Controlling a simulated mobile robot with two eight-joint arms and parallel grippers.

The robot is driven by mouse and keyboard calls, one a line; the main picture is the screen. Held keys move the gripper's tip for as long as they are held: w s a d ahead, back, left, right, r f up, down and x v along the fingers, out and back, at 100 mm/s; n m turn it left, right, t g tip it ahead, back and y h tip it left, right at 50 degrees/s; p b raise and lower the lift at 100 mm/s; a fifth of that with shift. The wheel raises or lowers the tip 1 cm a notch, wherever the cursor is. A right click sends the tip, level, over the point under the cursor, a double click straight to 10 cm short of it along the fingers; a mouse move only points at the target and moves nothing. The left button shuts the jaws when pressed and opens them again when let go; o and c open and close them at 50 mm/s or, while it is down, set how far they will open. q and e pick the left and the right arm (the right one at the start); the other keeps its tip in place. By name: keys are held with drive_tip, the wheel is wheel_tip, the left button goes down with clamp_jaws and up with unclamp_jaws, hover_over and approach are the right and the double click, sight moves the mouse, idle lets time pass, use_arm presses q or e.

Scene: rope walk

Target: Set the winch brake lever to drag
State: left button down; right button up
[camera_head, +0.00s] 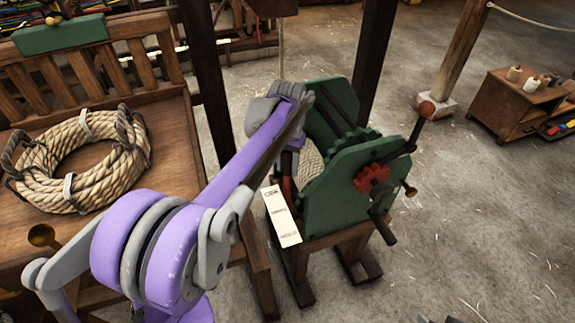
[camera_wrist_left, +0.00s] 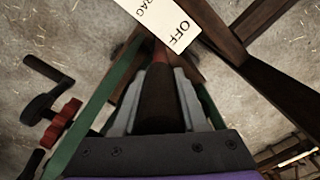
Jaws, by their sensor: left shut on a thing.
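The winch (camera_head: 335,195) has green side plates and stands on a wooden stand. Its brake lever has a red shaft (camera_head: 288,190) and a dark grip (camera_wrist_left: 158,105). My left gripper (camera_wrist_left: 160,85) is shut on the grip, one grey finger on each side. In the head view my left arm reaches over the near side of the winch and hides most of the lever. A white label plate (camera_head: 283,216) lies beside the lever; in the wrist view it (camera_wrist_left: 160,22) reads OFF and part of DRAG. I cannot tell exactly which mark the lever stands at. My right gripper is not in view.
A crank with a round brown knob (camera_head: 426,109) and a red gear (camera_head: 372,179) stick out on the winch's right. A rope coil (camera_head: 75,160) lies on the wooden bench at left. Dark posts stand behind. The floor at right is mostly clear.

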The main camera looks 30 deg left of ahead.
use_arm(q)
drive_tip(key=s+d+f+t+y+b, duration=0.1)
drive_tip(key=s+d+t+y, duration=0.1)
drive_tip(key=s+d, duration=0.4)
drive_tip(key=shift+s+d+f+t+y, duration=0.15)
drive_tip(key=shift+d+f+t+y, duration=0.15)
drive_tip(key=shift+d+y, duration=0.3)
drive_tip(key=shift+d, duration=0.1)
drive_tip(key=shift+c, duration=2.2)
unclamp_jaws()
drive_tip(key=v, duration=1)
drive_tip(key=shift+r, duration=0.4)
drive_tip(key=shift+s, duration=0.1)
